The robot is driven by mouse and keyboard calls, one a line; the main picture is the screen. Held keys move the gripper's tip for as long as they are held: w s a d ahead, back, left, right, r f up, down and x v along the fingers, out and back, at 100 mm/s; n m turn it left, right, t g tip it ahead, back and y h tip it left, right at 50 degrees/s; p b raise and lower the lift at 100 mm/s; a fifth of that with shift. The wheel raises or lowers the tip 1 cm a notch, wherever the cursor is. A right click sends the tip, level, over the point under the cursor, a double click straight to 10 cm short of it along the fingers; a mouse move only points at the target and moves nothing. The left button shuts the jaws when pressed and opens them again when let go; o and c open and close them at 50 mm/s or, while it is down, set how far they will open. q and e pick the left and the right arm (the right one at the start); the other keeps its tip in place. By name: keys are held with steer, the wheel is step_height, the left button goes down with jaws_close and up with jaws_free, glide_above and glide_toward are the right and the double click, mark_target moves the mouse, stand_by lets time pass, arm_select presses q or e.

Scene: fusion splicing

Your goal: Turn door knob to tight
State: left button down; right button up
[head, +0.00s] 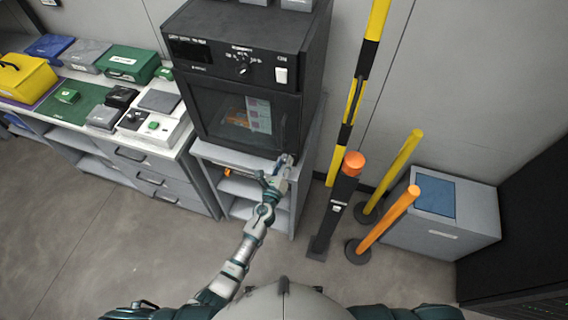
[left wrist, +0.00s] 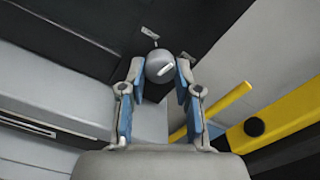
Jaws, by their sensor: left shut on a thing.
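The black oven-like cabinet (head: 245,75) stands on a grey shelf unit, with its windowed door (head: 225,115) closed. The door knob (left wrist: 160,66) is a round grey knob with a white mark, seen between my finger pads in the left wrist view. My left gripper (head: 286,163) is at the door's lower right corner. In the left wrist view my left gripper (left wrist: 160,72) is shut on the knob, one blue-padded finger on each side. In the head view the knob is mostly hidden by the gripper. My right gripper is not in view.
A counter to the left holds a yellow toolbox (head: 25,80), a green case (head: 128,62) and several small devices. To the right stand an orange-topped black post (head: 345,190), yellow and orange poles, and a grey bin (head: 440,225). The floor in front is clear.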

arm_select(q)
steer(key=shift+n, duration=1)
steer(key=n, duration=0.2)
steer(key=shift+d+n+b, duration=0.1)
steer(key=shift+n+b, duration=0.3)
steer(key=n, duration=0.3)
steer(key=shift+n, duration=2)
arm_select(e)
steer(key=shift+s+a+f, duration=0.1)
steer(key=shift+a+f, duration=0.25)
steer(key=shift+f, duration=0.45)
arm_select(q)
steer(key=shift+b, duration=0.3)
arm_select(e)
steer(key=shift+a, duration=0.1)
arm_select(q)
steer(key=c, duration=0.8)
jaws_free()
steer(key=shift+a, duration=0.2)
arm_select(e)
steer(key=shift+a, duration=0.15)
arm_select(q)
steer(key=shift+s, duration=0.1)
